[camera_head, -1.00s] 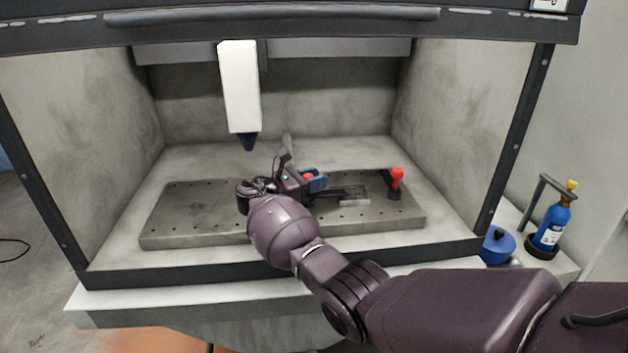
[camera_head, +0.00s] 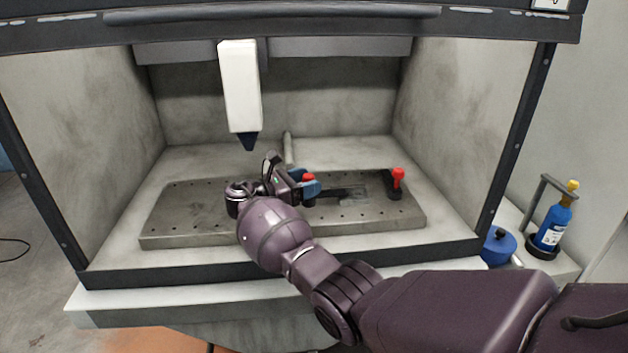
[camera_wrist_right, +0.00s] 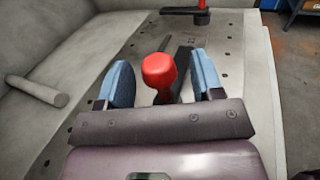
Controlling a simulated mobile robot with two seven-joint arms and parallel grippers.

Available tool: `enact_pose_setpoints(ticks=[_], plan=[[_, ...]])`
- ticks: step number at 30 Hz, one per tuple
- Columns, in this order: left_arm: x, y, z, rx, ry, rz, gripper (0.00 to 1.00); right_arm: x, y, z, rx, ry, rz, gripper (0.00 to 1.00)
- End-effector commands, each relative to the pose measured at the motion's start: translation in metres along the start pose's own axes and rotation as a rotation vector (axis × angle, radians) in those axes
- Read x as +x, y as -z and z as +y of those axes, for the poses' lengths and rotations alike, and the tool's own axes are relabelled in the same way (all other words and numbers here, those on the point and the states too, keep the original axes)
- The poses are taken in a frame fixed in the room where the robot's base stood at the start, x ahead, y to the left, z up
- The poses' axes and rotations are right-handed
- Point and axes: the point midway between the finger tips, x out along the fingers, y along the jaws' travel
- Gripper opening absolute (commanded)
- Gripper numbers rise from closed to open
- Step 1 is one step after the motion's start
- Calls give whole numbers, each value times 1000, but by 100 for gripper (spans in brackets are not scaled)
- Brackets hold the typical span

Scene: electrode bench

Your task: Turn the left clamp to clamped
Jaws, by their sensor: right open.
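The left clamp (camera_head: 309,178) has a red knob and a dark arm stretching right over a small flat piece on the metal plate (camera_head: 190,215). My right gripper (camera_head: 300,186) is at this clamp, its fingers open. In the right wrist view, the red knob (camera_wrist_right: 158,68) stands between the two blue finger pads (camera_wrist_right: 163,82), with gaps on both sides. The clamp's base is partly hidden by the gripper. The right clamp (camera_head: 397,180), also red-knobbed, stands upright at the plate's right end. My left gripper is not in view.
A white tool head (camera_head: 240,88) with a dark tip hangs above the plate. A pale rod (camera_head: 288,148) lies behind the gripper. Enclosure walls stand at left, right and back. A blue bottle (camera_head: 553,225) stands outside at right. The plate's left part is clear.

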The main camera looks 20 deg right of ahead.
Motion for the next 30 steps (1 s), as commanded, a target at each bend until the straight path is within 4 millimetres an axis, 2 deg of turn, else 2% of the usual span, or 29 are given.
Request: enact_pose_setpoints(ticks=[1,6,12,18,30], plan=[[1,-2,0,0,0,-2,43,-12,1,1,0,-4,1,61],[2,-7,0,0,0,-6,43,-43,1,1,-1,-3,1,61],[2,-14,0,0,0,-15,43,-70,1,0,-1,-1,0,61],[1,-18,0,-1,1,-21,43,-81,0,0,0,-1,0,61],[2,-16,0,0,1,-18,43,-82,0,0,0,0,0,61]])
